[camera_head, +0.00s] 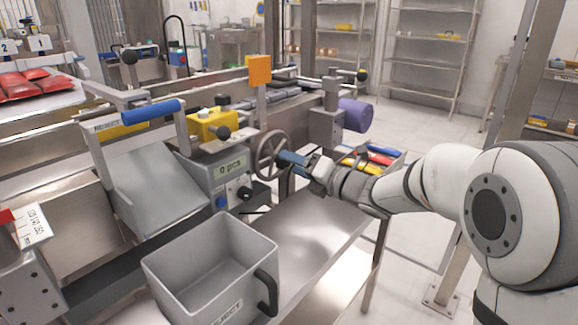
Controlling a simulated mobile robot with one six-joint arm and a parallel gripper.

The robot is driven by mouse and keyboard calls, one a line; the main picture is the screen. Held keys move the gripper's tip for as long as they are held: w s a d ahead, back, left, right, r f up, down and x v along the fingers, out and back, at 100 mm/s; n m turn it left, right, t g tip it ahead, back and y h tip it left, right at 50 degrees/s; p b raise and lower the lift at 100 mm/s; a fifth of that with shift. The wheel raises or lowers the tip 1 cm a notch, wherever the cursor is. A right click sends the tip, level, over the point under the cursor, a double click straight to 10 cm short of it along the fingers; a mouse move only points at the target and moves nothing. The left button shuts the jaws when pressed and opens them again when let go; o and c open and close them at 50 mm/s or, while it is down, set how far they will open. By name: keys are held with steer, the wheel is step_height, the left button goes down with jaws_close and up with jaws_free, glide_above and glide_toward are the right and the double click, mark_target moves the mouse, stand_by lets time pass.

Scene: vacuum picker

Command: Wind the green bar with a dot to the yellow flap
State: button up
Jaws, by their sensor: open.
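A grey handwheel (259,160) stands at the side of the machine, right of a grey box with a "0 pcs" display (233,167). My gripper (300,163) is open at the wheel's right side. A short blue piece spans between it and the rim; I cannot tell whether this is a wheel handle or part of my fingers, nor whether they touch. An orange-yellow square flap (259,70) stands upright on a thin post above and behind the wheel. I cannot make out a green bar with a dot.
An empty grey bin (161,268) with a black handle stands in front on the steel table (310,233). A blue-handled tilted chute (150,190) and a yellow block (208,130) are left of the wheel.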

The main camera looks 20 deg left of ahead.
steer(key=shift+x, duration=1.4)
steer(key=shift+c, duration=0.4)
steer(key=c, duration=0.9)
